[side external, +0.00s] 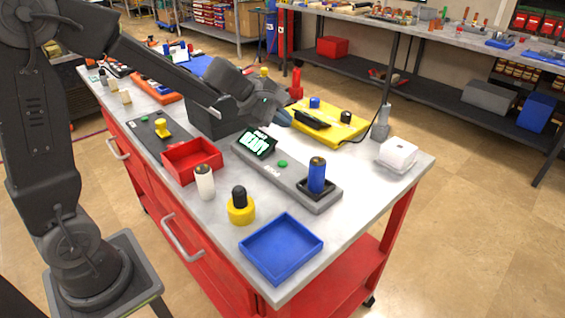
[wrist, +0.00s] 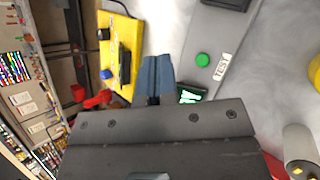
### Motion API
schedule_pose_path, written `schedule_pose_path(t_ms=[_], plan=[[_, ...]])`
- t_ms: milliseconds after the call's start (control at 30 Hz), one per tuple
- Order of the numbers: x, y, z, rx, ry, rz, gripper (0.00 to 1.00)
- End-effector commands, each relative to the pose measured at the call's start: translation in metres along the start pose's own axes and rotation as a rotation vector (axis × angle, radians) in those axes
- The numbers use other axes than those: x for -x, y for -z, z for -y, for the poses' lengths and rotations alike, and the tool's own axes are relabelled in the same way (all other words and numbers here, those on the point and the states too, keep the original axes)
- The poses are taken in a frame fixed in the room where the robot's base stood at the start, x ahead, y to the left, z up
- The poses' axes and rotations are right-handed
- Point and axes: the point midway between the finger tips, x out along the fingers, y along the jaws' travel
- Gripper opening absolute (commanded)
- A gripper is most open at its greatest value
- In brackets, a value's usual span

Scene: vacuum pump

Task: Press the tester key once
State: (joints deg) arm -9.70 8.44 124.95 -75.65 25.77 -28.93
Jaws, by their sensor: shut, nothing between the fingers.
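The tester (side external: 300,183) is a long grey unit on the bench, with a tilted screen (side external: 259,143) reading "READY". Its round green key (side external: 283,164) shows in the wrist view (wrist: 203,60) beside a "TEST" label (wrist: 221,66). A blue cylinder with a dark top (side external: 317,175) stands upright in the black socket at the tester's near end. My gripper (side external: 285,118) is shut and empty, above the bench behind the screen. In the wrist view its blue-grey fingertips (wrist: 155,62) are together, left of the key and apart from it.
A yellow unit (side external: 335,125) lies behind the tester. A red tray (side external: 191,160), white cylinder (side external: 204,182), yellow-based black knob (side external: 241,206) and blue tray (side external: 281,247) stand in front. A white block (side external: 398,154) sits at the right. Bare bench surrounds the blue tray.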

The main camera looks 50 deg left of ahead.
Motion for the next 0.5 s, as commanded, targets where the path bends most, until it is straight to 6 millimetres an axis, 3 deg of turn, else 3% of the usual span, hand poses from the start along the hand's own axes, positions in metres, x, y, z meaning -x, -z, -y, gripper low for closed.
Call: schedule_pose_path(t_ms=[167, 500], plan=[[-0.0114, 0.0154, -0.0056, 0.109, -0.016, -0.018, 0.0], [-0.0118, 0.0159, -0.0058, 0.115, -0.017, -0.018, 0.0]])
